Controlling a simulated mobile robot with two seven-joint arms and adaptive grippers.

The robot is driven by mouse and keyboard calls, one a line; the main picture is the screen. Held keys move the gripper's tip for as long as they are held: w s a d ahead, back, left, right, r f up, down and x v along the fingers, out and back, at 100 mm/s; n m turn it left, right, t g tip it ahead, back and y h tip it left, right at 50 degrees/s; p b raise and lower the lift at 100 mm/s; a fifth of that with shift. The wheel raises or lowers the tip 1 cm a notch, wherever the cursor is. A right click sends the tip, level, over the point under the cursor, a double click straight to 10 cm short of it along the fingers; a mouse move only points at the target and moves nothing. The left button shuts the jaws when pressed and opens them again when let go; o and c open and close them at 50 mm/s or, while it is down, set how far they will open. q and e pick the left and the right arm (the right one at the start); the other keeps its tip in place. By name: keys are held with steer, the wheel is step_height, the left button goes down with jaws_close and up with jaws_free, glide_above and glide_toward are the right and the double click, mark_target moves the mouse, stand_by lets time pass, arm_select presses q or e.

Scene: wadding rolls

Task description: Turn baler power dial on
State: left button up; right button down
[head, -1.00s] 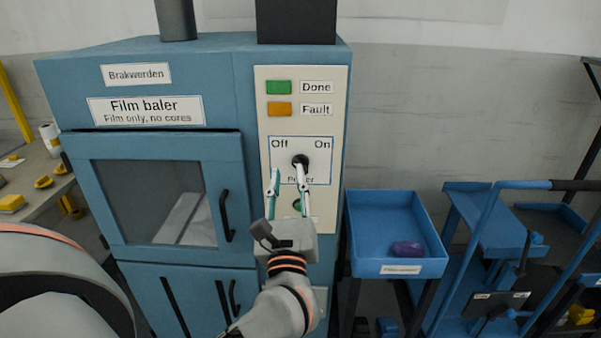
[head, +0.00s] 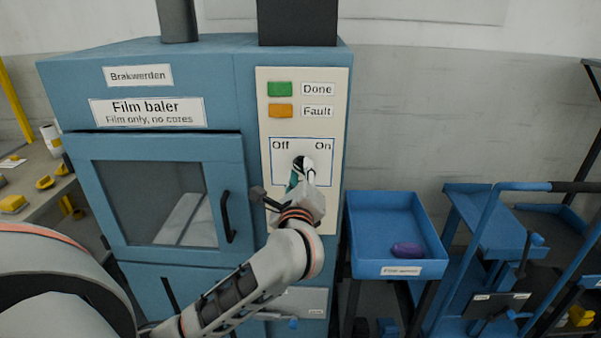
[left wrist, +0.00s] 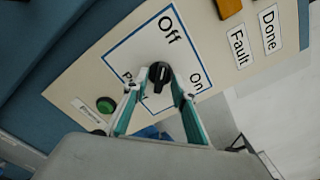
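The black power dial (left wrist: 158,78) sits on the cream control panel (head: 334,210) of the blue film baler (head: 200,65), inside a blue-outlined square marked Off and On. My left gripper (head: 303,168) is at the dial, largely covering it in the head view. In the left wrist view, the fingers (left wrist: 158,82) stand apart, one on each side of the dial; whether they touch it I cannot tell. The dial's grip lies roughly up and down in that view, its upper end towards the Off label (left wrist: 169,30). My right gripper is not in view.
A green button (left wrist: 105,105) is below the dial. Green Done (head: 280,89) and orange Fault (head: 281,111) lamps are above. The baler door handle (head: 227,216) juts out left of my arm. A blue tray (head: 375,225) with a purple item stands right of the baler.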

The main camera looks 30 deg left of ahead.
arm_select(q)
jaws_close()
